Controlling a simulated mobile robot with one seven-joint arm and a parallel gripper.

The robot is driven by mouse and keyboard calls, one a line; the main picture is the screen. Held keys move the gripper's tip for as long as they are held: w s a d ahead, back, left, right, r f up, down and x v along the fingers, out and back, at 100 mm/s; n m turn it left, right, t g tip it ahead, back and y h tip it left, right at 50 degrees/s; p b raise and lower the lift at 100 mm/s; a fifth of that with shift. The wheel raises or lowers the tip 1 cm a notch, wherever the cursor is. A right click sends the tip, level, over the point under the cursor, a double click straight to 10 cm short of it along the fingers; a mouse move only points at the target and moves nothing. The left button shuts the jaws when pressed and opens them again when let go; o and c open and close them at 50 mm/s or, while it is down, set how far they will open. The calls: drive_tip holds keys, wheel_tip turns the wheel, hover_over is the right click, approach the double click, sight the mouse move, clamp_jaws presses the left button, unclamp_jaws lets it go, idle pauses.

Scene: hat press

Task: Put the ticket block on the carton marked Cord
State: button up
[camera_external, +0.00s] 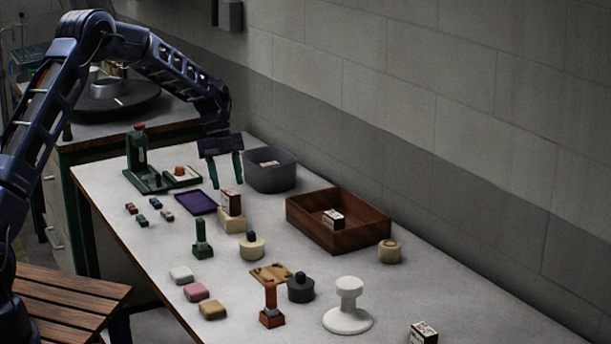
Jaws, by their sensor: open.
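My gripper (227,181) is open and empty, pointing down above the table between the purple tray and the grey bin. Small brown-and-white cartons show in several places, their markings too small to read. One carton (231,202) stands on a cream block (231,222) just below and in front of my gripper. One carton (333,218) is in the wooden tray (337,234). Another carton (424,333) is at the front right, cut by the picture edge. A small labelled item (268,163) lies inside the grey bin (271,178). I cannot tell which thing is the ticket block.
A purple tray (195,203) and a green press (143,165) are at the left. Green (202,240) and red (271,307) stamps, round pots (251,246) and a white stand (348,309) occupy the middle and front. A wall runs along the far side.

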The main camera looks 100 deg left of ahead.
drive_tip(key=v, duration=0.6)
drive_tip(key=shift+r, duration=0.4)
drive_tip(key=shift+a, duration=0.1)
